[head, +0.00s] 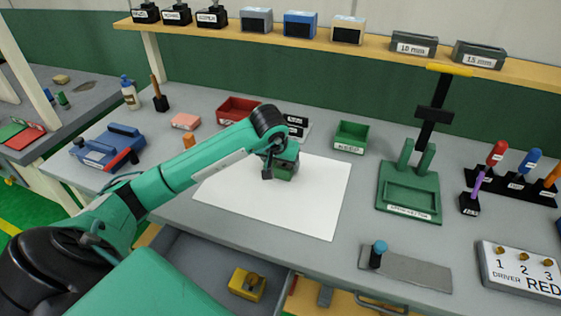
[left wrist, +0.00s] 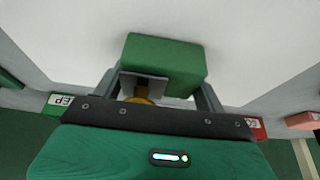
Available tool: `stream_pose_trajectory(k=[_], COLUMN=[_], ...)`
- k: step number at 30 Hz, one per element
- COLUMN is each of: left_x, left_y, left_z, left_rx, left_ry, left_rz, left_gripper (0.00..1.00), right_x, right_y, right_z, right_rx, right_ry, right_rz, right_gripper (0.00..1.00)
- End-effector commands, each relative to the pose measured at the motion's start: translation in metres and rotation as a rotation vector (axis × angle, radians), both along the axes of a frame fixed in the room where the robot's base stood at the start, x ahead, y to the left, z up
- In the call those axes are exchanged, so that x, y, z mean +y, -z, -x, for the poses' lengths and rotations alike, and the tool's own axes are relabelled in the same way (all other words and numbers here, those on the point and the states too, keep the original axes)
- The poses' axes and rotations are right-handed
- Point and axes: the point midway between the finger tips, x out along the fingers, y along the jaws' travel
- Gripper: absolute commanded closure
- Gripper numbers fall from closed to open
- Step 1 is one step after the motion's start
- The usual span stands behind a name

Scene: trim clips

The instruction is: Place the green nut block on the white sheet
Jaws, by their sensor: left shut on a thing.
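The green nut block (head: 285,173) is in my left gripper (head: 279,170), over the upper middle of the white sheet (head: 310,205). The arm partly hides the block in the head view. In the left wrist view the green block (left wrist: 170,58) sits between the two fingers of the left gripper (left wrist: 160,85), with a brassy round part showing near the palm. The white sheet (left wrist: 250,60) fills the background there. I cannot tell whether the block touches the sheet. My right gripper is not in view.
A red bin (head: 238,108) and a green bin (head: 351,136) stand behind the sheet. A green fixture (head: 409,190) stands to its right. An open drawer (head: 200,262) below the front edge holds a yellow block (head: 247,284). Most of the sheet is clear.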

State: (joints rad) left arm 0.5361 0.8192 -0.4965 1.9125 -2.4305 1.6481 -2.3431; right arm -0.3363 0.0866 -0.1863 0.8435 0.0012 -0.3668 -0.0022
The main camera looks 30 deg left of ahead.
Motion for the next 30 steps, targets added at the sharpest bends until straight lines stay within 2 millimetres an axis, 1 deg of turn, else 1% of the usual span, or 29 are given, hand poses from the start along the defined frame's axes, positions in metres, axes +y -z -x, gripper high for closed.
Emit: stream_pose_trajectory(k=[5, 6, 9, 12, 17, 21, 23, 26, 30], left_x=[0.000, 0.000, 0.000, 0.000, 0.000, 0.000, 0.000, -0.002, -0.005], left_y=[0.003, 0.003, 0.002, 0.002, 0.002, -0.003, -0.011, -0.029, -0.059], left_z=[0.000, 0.000, 0.000, 0.000, 0.000, 0.001, 0.003, 0.011, 0.023], left_rx=[-0.002, -0.001, 0.000, 0.000, 0.000, -0.001, -0.005, -0.005, -0.005], left_ry=[0.000, 0.001, 0.000, 0.000, 0.000, 0.000, 0.001, 0.001, 0.001], left_rz=[0.000, -0.001, 0.000, 0.000, 0.000, 0.000, -0.002, -0.003, -0.003], left_gripper=[0.55, 0.24, 0.06, 0.06, 0.06, 0.06, 0.06, 0.06, 0.06], right_x=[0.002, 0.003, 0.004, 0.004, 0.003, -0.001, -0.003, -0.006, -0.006], right_y=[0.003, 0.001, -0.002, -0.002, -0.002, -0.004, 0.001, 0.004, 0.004], right_z=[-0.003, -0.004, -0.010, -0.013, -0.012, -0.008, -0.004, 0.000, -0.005], right_rx=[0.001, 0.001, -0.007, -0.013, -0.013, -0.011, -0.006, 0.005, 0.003], right_ry=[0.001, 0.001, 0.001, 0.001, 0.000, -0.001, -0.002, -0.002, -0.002], right_rz=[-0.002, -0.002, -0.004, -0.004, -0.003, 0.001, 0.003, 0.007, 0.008], right_gripper=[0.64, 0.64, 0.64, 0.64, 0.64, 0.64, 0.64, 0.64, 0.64])
